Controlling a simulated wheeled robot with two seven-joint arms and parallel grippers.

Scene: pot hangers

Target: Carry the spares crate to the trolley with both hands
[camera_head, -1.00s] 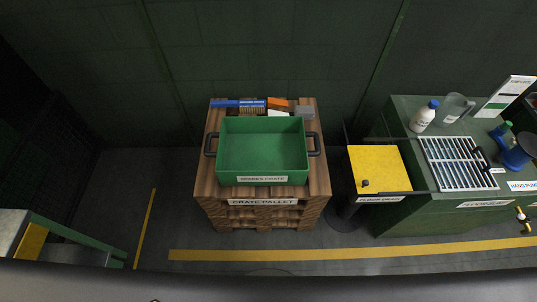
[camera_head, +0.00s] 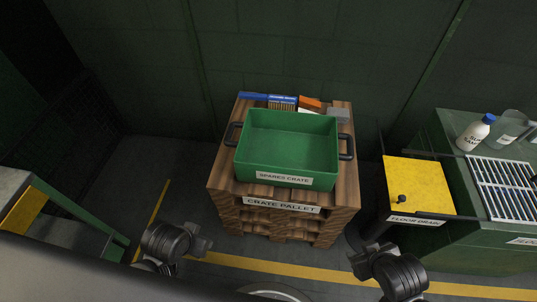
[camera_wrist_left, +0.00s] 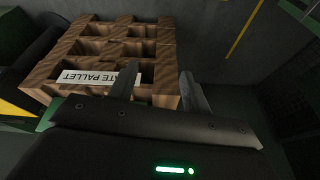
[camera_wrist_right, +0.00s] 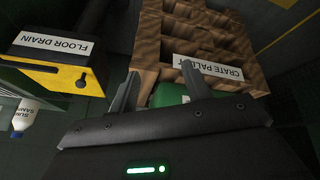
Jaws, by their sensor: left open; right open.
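The spares crate (camera_head: 287,150) is a green, empty, open box with a dark handle at each end. It sits on the wooden crate pallet (camera_head: 228,185) in the head view. My left gripper (camera_head: 204,244) is open and empty, in front of the pallet and left of it. My right gripper (camera_head: 362,262) is open and empty, in front of the pallet's right corner. Both are apart from the crate handles. The pallet also shows in the left wrist view (camera_wrist_left: 90,48) and the right wrist view (camera_wrist_right: 200,35). No trolley can be clearly made out.
A blue brush (camera_head: 268,98) and small items lie behind the crate. A yellow floor-drain lid (camera_head: 420,180) and a green bench with a grate (camera_head: 500,185) stand right. A green-framed structure (camera_head: 75,215) stands left. Floor between it and the pallet is clear.

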